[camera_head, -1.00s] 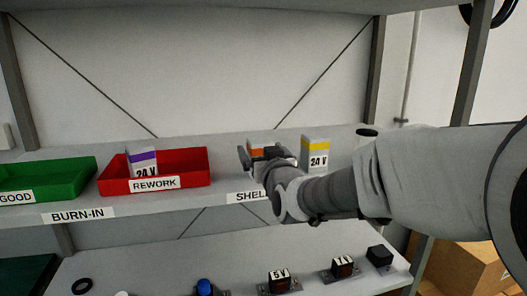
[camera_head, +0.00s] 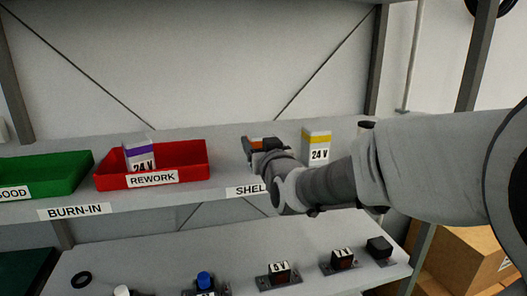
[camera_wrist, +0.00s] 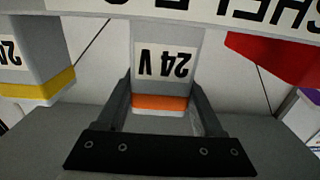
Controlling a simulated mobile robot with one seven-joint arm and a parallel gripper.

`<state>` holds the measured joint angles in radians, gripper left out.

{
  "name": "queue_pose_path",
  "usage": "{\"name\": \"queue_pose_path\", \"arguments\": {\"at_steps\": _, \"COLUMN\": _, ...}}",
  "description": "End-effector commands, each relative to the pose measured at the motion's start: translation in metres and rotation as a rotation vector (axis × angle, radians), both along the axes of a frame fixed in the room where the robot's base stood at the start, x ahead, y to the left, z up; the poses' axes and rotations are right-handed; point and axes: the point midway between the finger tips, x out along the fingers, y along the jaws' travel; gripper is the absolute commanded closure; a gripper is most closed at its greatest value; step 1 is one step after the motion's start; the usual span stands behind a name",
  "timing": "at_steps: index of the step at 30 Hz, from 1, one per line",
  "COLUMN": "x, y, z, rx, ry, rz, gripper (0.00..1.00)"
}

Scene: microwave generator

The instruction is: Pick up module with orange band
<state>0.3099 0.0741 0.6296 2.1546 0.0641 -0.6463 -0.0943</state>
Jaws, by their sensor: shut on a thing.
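The module with the orange band (camera_wrist: 160,102) is between the two fingers of my gripper (camera_wrist: 160,92) in the wrist view, where the picture is upside down. The fingers lie against its two sides, and its 24 V label faces the camera. In the head view my gripper (camera_head: 262,144) is at the upper shelf. The module's orange band (camera_head: 256,145) shows only in part there, since my gripper and wrist hide the rest. I cannot tell whether the module is clear of the shelf.
A yellow-banded module (camera_head: 317,146) stands close to the right of my gripper. Left are a red REWORK tray (camera_head: 190,160) holding a purple-banded module (camera_head: 140,155), and a green tray (camera_head: 60,175). The lower surface (camera_head: 120,265) carries several small parts.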

Motion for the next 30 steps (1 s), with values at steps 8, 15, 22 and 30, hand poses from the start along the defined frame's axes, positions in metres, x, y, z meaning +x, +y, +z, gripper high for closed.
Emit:
{"name": "queue_pose_path", "arguments": {"at_steps": 8, "x": 0.0, "y": 0.0, "z": 0.002, "rx": 0.001, "ry": -0.003, "rz": 0.0, "gripper": 1.0}}
{"name": "queue_pose_path", "arguments": {"at_steps": 15, "x": 0.0, "y": 0.0, "z": 0.013, "rx": 0.0, "ry": -0.006, "rz": 0.0, "gripper": 1.0}}
{"name": "queue_pose_path", "arguments": {"at_steps": 22, "x": 0.0, "y": -0.01, "z": 0.049, "rx": -0.002, "ry": -0.007, "rz": -0.003, "gripper": 1.0}}
{"name": "queue_pose_path", "arguments": {"at_steps": 30, "x": -0.002, "y": -0.053, "z": 0.076, "rx": -0.003, "ry": -0.005, "rz": -0.003, "gripper": 1.0}}
